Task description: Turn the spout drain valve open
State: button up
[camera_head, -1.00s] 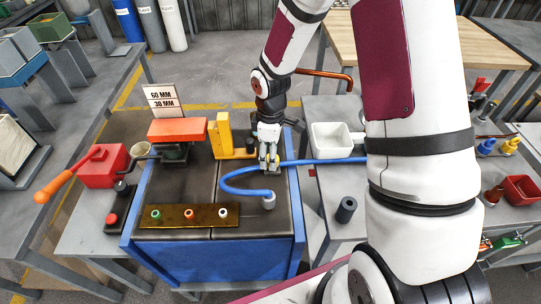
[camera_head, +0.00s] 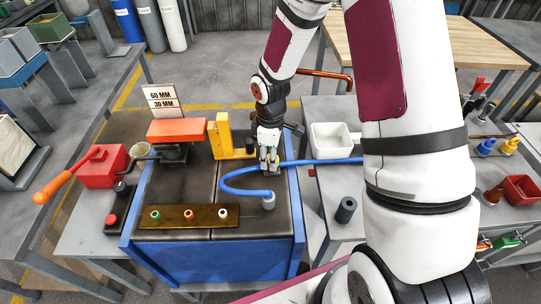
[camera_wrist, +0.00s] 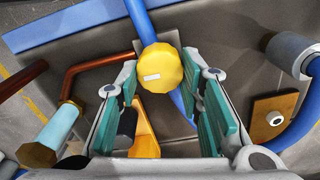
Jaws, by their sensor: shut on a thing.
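A yellow faceted knob (camera_wrist: 160,68) with a small white mark, which looks like the valve knob, shows in the wrist view. My gripper (camera_wrist: 161,84) is shut on it, with a teal-padded finger on each side. In the head view my gripper (camera_head: 269,164) points down at the back right of the blue-sided bench (camera_head: 213,262). There my fingers hide the knob. A blue hose (camera_head: 233,187) passes beside the gripper and curves to a grey end piece on the bench top. The hose also runs behind the knob in the wrist view (camera_wrist: 145,24).
A yellow bracket (camera_head: 224,136) stands just left of my gripper. A brown strip with several coloured plugs (camera_head: 183,217) lies at the front of the bench. A white bin (camera_head: 331,141) and a dark cylinder (camera_head: 346,210) stand to the right. A copper pipe (camera_wrist: 92,66) is near my left finger.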

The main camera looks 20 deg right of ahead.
jog(key=m, duration=0.5)
jog(key=shift+w, duration=0.1)
jog(key=m, duration=0.4)
jog(key=shift+d+m, duration=0.1)
jog(key=shift+m, duration=0.2)
jog(key=m, duration=0.4)
jog(key=shift+d+m, duration=0.15)
jog(key=shift+m, duration=1.85)
jog(key=o, duration=1.2)
jog(key=shift+c, duration=0.2)
jog(key=shift+r, duration=0.1)
